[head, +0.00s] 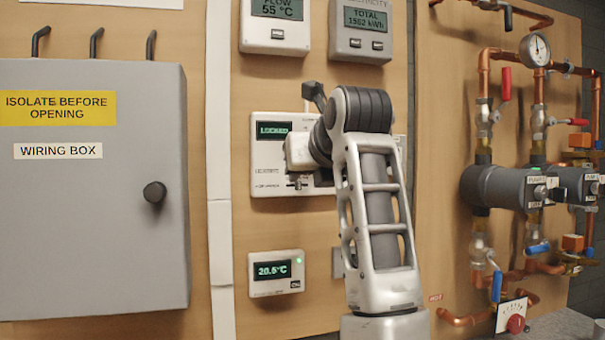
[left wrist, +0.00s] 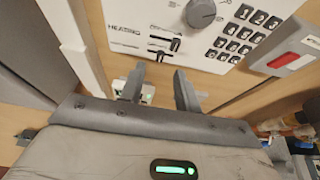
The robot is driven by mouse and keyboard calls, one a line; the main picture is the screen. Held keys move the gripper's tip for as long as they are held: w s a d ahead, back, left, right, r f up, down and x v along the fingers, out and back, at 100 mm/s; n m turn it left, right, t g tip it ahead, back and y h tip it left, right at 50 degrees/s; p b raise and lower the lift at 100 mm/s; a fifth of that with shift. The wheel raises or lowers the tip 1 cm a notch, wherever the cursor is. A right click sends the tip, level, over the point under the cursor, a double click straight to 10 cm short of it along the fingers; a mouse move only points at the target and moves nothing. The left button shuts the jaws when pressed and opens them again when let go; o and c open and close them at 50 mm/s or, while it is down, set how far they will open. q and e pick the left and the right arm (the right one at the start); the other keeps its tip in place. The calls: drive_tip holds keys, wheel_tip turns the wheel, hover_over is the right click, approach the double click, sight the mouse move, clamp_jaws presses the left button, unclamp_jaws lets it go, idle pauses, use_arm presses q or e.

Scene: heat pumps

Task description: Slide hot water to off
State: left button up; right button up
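The white control panel (head: 265,160) on the wooden board has a green display reading LOCKED, and my arm covers much of it. In the left wrist view the panel (left wrist: 120,12) shows a dial, a keypad and two small sliders (left wrist: 162,46) near the word HEATING. I cannot read a hot water label or tell the slider settings. My left gripper (left wrist: 159,76) is open and empty, its two dark fingers apart, pointing toward the panel's lower edge near the sliders. In the head view its fingertips are hidden or unclear. My right gripper is in neither view.
A grey wiring box (head: 90,220) stands out at the left. A small 20.5°C thermostat (head: 276,272) is below the panel, and two meters (head: 275,24) are above. Copper pipes with valves (head: 500,185) fill the right. A red switch (left wrist: 284,60) sits beside the keypad.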

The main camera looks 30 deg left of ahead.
sight(299, 184)
use_arm(q)
drive_tip(key=shift+p+x, duration=0.35)
drive_tip(key=shift+x, duration=2)
